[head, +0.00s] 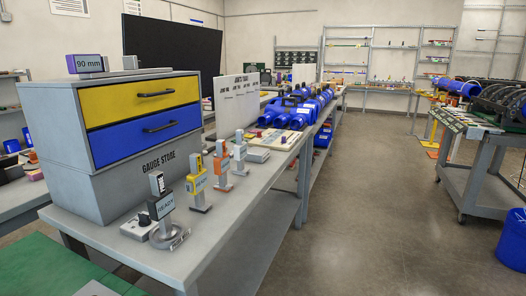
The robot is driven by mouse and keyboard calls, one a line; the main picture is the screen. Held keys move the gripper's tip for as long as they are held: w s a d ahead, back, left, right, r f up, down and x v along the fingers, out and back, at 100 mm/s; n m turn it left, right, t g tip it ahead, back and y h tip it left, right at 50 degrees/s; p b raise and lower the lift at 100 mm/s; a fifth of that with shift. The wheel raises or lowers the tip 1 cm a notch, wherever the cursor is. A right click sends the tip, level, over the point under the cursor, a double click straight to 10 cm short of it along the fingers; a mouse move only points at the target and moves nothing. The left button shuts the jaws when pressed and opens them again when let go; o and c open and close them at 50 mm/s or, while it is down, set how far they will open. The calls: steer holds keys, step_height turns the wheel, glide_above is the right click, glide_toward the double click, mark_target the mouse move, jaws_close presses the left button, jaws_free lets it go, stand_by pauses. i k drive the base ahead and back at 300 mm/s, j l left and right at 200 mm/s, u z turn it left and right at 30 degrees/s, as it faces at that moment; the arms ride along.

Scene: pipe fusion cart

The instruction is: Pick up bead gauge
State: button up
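Several small upright gauges with tags stand in a row along the grey bench (240,215), in front of the gauge store. The nearest is a dark grey gauge (161,207) with a round, shiny base. Behind it stand a yellow gauge (196,179), an orange gauge (221,164) and a white gauge (240,151). Some tags seem to read "READY". I cannot tell which of these is the bead gauge. My gripper is not in view.
The gauge store (80,165), with yellow and blue drawers, stands behind the gauges and carries a purple "90 mm" block (85,64). Blue pipe fittings (290,112) lie farther along. A grey cart (482,165) stands right. The floor (370,210) between is clear.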

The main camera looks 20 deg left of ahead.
mark_target(240, 148)
steer(key=i+l+u, duration=0.15)
steer(key=i+u, duration=0.2)
steer(key=i, duration=0.25)
steer(key=i+l+u, duration=0.4)
steer(key=i, duration=0.2)
steer(key=i+l+u, duration=0.35)
steer(key=i+l, duration=0.1)
steer(key=i, duration=0.1)
